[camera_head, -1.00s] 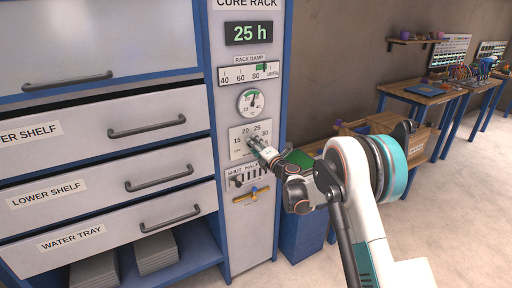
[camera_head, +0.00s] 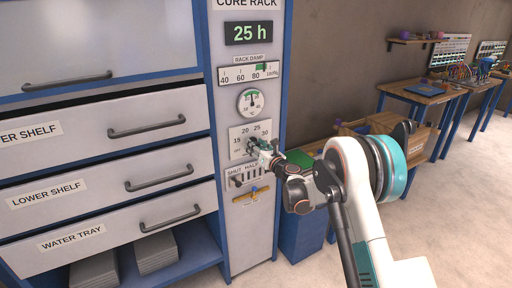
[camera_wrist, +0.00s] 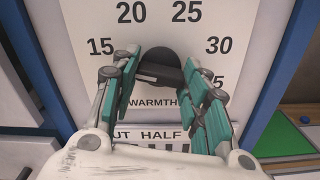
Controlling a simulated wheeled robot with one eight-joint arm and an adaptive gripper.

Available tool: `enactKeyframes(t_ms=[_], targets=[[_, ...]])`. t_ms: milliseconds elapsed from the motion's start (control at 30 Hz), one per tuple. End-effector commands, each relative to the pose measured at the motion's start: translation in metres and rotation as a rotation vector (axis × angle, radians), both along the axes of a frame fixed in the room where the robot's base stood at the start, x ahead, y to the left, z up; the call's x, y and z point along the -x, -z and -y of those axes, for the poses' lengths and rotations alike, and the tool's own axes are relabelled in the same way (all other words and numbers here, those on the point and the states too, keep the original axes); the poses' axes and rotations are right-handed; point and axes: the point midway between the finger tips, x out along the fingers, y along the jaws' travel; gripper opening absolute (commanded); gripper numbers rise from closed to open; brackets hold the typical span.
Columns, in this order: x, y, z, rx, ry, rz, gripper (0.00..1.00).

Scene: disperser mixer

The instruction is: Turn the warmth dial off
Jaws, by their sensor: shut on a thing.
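The warmth dial (camera_wrist: 160,66) is a dark round knob on a white plate marked 15, 20, 25 and 30, with the word WARMTH below it. In the wrist view my gripper (camera_wrist: 161,72) has its green-padded fingers on both sides of the knob and is shut on it. In the head view my gripper (camera_head: 257,148) reaches the dial plate (camera_head: 238,133) from the lower right and covers most of the knob. I cannot tell which mark the knob points to.
The cure rack panel also bears a 25 h display (camera_head: 249,33), a damp scale (camera_head: 249,73), a round gauge (camera_head: 251,102), a SHUT/HALF slider (camera_head: 238,181) and a brass handle (camera_head: 252,194) below. Drawers (camera_head: 110,170) stand left. A wooden bench (camera_head: 385,122) stands right.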

Motion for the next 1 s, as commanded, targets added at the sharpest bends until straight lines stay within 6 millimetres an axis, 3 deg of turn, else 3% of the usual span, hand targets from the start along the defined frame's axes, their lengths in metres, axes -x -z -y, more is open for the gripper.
enactKeyframes(t_ms=[500,1000], targets=[[0.0006,0.0019,0.0004,0.376,-0.002,0.253,0.18],[0.0004,0.0020,0.0008,0.535,-0.002,0.361,0.18]])
